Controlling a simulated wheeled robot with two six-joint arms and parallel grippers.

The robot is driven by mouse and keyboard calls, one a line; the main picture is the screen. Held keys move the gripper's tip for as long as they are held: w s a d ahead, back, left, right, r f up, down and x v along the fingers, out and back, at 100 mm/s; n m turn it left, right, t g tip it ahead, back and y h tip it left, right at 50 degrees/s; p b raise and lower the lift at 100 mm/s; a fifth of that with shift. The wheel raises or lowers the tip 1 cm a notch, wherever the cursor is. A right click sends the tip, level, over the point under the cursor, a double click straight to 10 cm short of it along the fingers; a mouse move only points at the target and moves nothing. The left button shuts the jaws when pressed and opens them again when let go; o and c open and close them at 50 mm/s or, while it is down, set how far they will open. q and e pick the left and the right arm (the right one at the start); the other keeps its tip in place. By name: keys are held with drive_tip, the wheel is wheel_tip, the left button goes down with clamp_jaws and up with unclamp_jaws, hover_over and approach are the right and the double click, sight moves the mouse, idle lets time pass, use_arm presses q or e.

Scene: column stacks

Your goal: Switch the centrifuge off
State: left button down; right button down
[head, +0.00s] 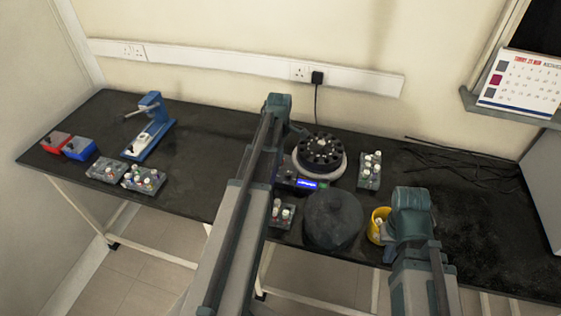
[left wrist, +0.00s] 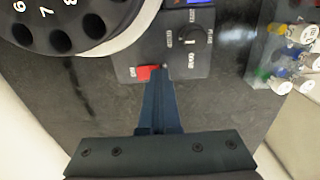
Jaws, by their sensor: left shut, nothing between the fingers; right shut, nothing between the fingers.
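The centrifuge (head: 320,157) stands on the black bench with its dark numbered rotor uncovered. Its blue display (head: 306,184) is lit. In the left wrist view, its grey panel carries a black knob (left wrist: 193,37) and a small red switch (left wrist: 147,73). My left gripper (left wrist: 160,72) is shut and empty, its tips right beside the red switch at its right end. I cannot tell whether they touch it or which way the switch is set. In the head view my left arm hides this gripper. My right arm shows at the right, but its gripper is hidden.
A dark round cover-like object (head: 333,218) lies in front of the centrifuge. Tube racks stand in front (head: 281,213) and to its right (head: 370,170). A yellow cup (head: 378,226) is beside my right arm. A blue press (head: 149,128) and more racks are at the left.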

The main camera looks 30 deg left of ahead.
use_arm(q)
wheel_tip(320, 180, up, 5)
drive_tip(key=p, duration=0.5)
drive_tip(key=shift+f, duration=0.1)
idle(0.3)
idle(0.4)
